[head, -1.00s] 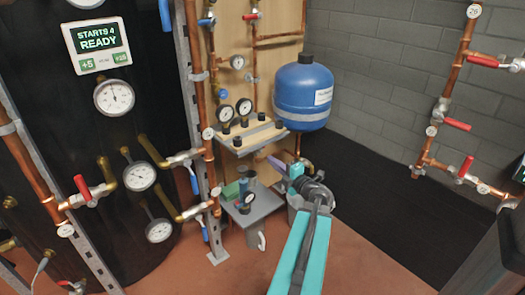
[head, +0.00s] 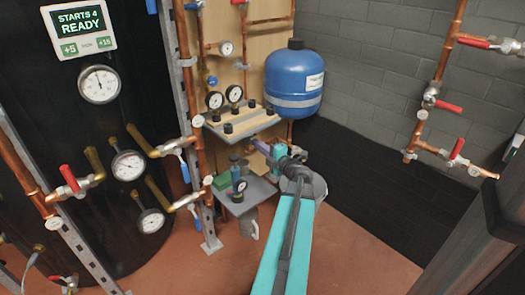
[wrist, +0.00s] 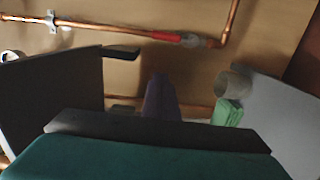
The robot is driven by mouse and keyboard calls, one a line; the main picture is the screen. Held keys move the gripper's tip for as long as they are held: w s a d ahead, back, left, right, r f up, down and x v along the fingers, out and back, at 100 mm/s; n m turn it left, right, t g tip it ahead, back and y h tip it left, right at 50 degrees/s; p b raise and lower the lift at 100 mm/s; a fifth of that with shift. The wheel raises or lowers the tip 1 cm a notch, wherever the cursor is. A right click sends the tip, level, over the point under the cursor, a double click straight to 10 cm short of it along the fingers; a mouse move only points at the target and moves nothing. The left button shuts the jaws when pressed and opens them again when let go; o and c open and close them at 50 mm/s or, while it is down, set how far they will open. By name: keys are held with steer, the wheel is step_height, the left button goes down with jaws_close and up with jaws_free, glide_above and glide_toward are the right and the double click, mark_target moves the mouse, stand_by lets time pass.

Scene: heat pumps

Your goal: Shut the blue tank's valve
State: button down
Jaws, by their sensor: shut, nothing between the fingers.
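The blue tank (head: 297,82) hangs by the wooden board at the back, right of the gauges. In the wrist view, a red valve handle (wrist: 166,37) lies along a copper pipe near the top; it seems to be the tank's valve, and in the head view it is hidden or too small to tell. My gripper (head: 258,147) is below and slightly left of the tank, between the upper and lower shelves. Its purple fingers (wrist: 160,98) are shut and empty, apart from the handle.
The upper shelf (head: 250,123) is just above my gripper, the lower shelf (head: 258,190) below it. A green block (wrist: 228,112) and a grey cylinder (wrist: 234,84) are close by in the wrist view. Other red-handled valves (head: 448,107) are at right.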

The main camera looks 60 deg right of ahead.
steer(key=w+d+b, duration=0.3)
steer(key=w+d, duration=0.1)
steer(key=d, duration=0.2)
steer(key=shift+w, duration=0.4)
stand_by(0.5)
steer(key=shift+w+r+p, duration=0.1)
steer(key=shift+w+p, duration=0.05)
steer(key=shift+p, duration=0.15)
